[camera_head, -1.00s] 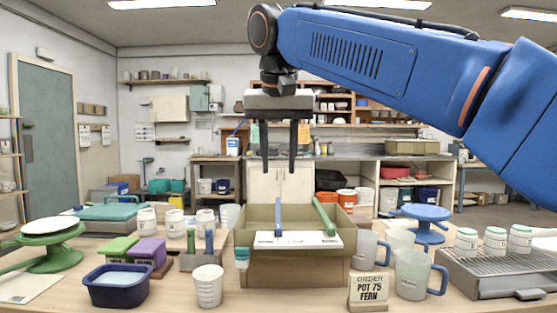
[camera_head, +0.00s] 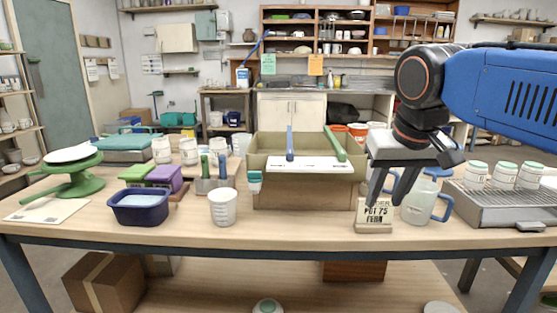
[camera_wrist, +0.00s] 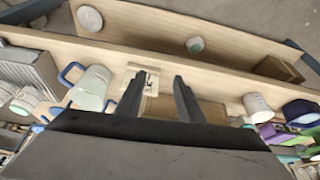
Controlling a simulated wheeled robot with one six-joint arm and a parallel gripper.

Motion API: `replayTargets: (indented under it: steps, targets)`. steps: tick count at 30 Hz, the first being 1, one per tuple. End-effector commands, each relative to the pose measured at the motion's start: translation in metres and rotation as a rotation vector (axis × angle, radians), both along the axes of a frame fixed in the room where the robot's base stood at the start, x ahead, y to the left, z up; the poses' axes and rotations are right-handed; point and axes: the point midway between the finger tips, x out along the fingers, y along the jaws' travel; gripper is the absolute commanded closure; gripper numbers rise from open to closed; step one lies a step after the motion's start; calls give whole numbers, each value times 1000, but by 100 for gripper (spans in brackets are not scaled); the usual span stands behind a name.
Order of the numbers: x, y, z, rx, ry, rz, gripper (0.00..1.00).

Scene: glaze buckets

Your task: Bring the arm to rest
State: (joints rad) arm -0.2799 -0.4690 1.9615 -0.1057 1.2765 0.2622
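My gripper (camera_head: 384,205) hangs at the right of the table in the head view, its two dark fingers pointing down. It overlaps the order card (camera_head: 374,216) reading "POT 75 FERN" in the picture. The wrist view also shows my gripper (camera_wrist: 160,85), with its fingers apart and nothing between them. Past the fingers lie the order card (camera_wrist: 143,80) and the table top. I cannot tell whether the fingers touch the card. My blue arm (camera_head: 500,95) reaches in from the right.
A clear mug (camera_head: 418,207) with a blue handle stands close beside my gripper, and a slatted tray (camera_head: 500,208) lies further right. A cardboard box (camera_head: 300,190) stands left of it. A white cup (camera_head: 222,207) and a blue tub (camera_head: 138,207) stand left. The table's front strip is mostly free.

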Motion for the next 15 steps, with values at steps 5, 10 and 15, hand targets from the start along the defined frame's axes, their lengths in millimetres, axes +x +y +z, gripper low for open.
replayTargets:
  steps: [5, 10, 15]
  targets:
    - [-47, -37, -77, 4, -5, -9, 66]
    - [-89, -60, -149, 6, -15, -17, 66]
    - [-118, -71, -200, 7, -24, -24, 66]
